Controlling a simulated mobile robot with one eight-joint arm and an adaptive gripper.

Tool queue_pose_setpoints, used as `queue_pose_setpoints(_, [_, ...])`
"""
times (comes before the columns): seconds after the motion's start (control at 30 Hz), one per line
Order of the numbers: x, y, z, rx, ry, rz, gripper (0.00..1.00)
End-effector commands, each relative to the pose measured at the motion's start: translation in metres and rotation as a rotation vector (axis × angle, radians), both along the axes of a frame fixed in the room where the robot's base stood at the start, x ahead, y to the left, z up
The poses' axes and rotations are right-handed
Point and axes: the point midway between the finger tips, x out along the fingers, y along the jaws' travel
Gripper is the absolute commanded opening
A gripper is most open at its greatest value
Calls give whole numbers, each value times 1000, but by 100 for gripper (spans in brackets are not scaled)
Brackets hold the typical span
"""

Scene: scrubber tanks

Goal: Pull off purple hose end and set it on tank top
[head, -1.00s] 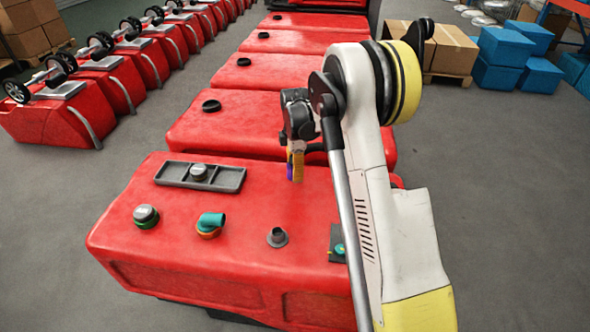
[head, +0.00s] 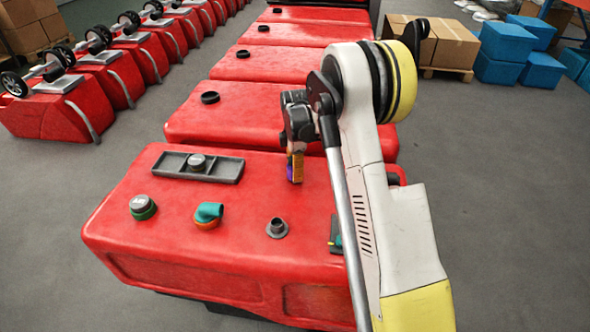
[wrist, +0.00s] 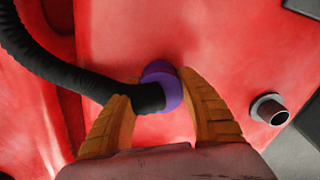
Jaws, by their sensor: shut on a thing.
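The purple hose end (wrist: 160,85) is a purple collar on a black corrugated hose (wrist: 60,75). My gripper (wrist: 183,95) has its orange fingers on either side of the collar, shut on it. In the head view my gripper (head: 295,176) is over the far right part of the red tank top (head: 235,245), behind the grey pipe stub. Purple shows at its fingertips; I cannot tell whether the hose end touches the tank. The grey pipe stub (head: 277,228) stands bare and open; it also shows in the wrist view (wrist: 268,108).
A dark tray (head: 225,170) with a grey cap, a green-ringed cap (head: 143,207) and a teal elbow (head: 209,213) are on the tank top. A dark plate (head: 335,235) lies at its right, partly behind my arm. More red tanks (head: 250,115) stand behind.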

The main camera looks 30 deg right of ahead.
Motion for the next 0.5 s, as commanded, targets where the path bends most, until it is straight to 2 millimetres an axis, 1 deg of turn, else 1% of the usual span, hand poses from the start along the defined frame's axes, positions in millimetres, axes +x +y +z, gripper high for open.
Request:
queue_pose_setpoints(0.03, [0,0,-4,0,0,0,9])
queue_pose_setpoints(0.2, [0,0,-9,0,0,0,9])
queue_pose_setpoints(0.43, [0,0,-9,0,0,0,9])
queue_pose_setpoints(0.47, [0,0,-9,0,0,0,50])
queue_pose_setpoints(0.5, [0,0,-9,0,0,0,62])
